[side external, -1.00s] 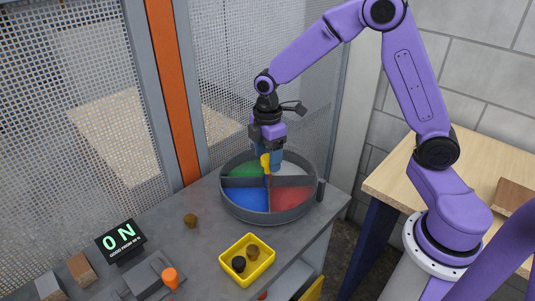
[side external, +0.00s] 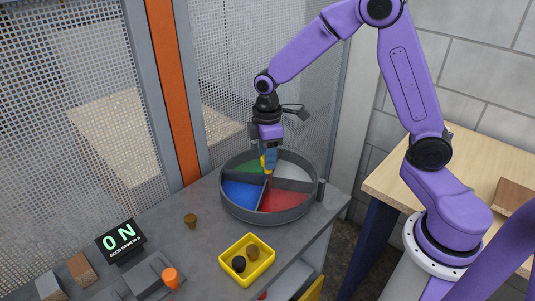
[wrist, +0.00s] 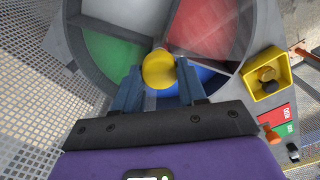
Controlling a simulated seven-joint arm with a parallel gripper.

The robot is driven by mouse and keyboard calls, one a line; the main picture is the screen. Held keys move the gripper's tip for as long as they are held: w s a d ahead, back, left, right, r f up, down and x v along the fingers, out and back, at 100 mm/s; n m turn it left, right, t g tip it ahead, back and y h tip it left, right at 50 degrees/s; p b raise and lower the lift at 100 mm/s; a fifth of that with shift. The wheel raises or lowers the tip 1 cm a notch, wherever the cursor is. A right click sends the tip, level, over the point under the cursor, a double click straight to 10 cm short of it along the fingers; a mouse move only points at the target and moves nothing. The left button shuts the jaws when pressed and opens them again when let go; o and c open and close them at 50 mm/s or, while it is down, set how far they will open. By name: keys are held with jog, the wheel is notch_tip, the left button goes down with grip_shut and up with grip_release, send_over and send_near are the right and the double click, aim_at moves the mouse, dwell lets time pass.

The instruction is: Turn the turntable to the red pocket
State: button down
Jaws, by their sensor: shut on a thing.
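The round grey turntable (side external: 268,216) stands on the grey bench, split by dividers into coloured pockets. The red pocket (side external: 285,200) faces the front right, the blue pocket (side external: 242,193) the front left, the green pocket (side external: 248,166) the back left and the white pocket (side external: 293,170) the back right. A yellow knob (wrist: 158,68) rises from the turntable's centre. My gripper (side external: 268,166) points down over the centre, its blue fingers shut on the knob. In the wrist view, the fingers partly cover the blue pocket.
A small dark post (side external: 321,190) stands beside the turntable's right rim. A yellow bin (side external: 262,276) with dark and brown pieces sits in front. A brown piece (side external: 190,220) lies left of the turntable. Mesh panels close off the back.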

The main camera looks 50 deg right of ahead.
jog(key=m, duration=0.7)
jog(key=shift+r, duration=0.1)
jog(key=m, duration=0.4)
jog(key=shift+m, duration=1.9)
jog(key=shift+w, duration=0.1)
jog(key=c, duration=0.6)
grip_release()
notch_tip(320, 180, up, 17)
jog(key=shift+d+r, duration=0.1)
jog(key=shift+r, duration=0.1)
